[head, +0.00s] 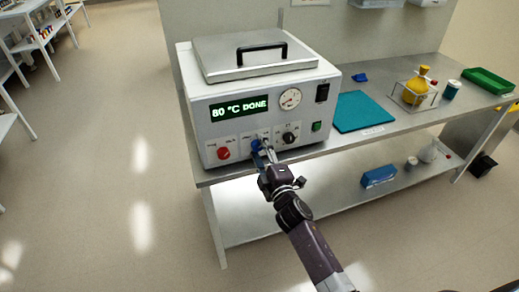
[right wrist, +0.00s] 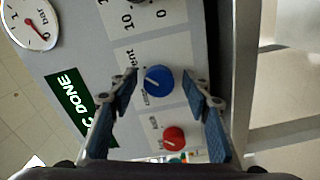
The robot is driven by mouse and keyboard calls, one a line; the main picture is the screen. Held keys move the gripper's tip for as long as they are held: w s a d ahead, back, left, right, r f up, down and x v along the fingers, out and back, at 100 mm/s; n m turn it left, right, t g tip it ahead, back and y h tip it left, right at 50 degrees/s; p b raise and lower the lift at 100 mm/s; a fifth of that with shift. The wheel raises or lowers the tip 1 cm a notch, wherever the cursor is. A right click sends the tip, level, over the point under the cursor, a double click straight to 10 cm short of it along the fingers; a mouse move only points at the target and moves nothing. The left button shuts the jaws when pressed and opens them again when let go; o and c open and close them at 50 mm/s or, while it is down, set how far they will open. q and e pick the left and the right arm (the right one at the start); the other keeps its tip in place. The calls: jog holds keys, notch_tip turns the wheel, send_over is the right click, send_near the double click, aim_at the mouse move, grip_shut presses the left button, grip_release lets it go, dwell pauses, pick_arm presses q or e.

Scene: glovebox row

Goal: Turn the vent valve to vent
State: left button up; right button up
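The vent valve is a blue round knob (head: 256,145) on the front panel of a white box-shaped unit (head: 200,126). In the right wrist view the blue knob (right wrist: 158,81) has a pale line across its face and small lettering beside it, part of which reads "ent". My right gripper (head: 264,152) is at the panel in front of the knob. In the right wrist view its fingers (right wrist: 161,84) are open, one on each side of the knob, with gaps to it. My left gripper is not in view.
A red knob (head: 223,153) sits left of the blue one, a black knob (head: 289,138) and green button (head: 316,127) right. The display (head: 240,108) reads "80 °C DONE". A teal mat (head: 362,111) and yellow flask (head: 417,84) stand right on the bench.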

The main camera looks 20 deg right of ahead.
jog(key=s, duration=1.2)
jog(key=shift+d, duration=0.2)
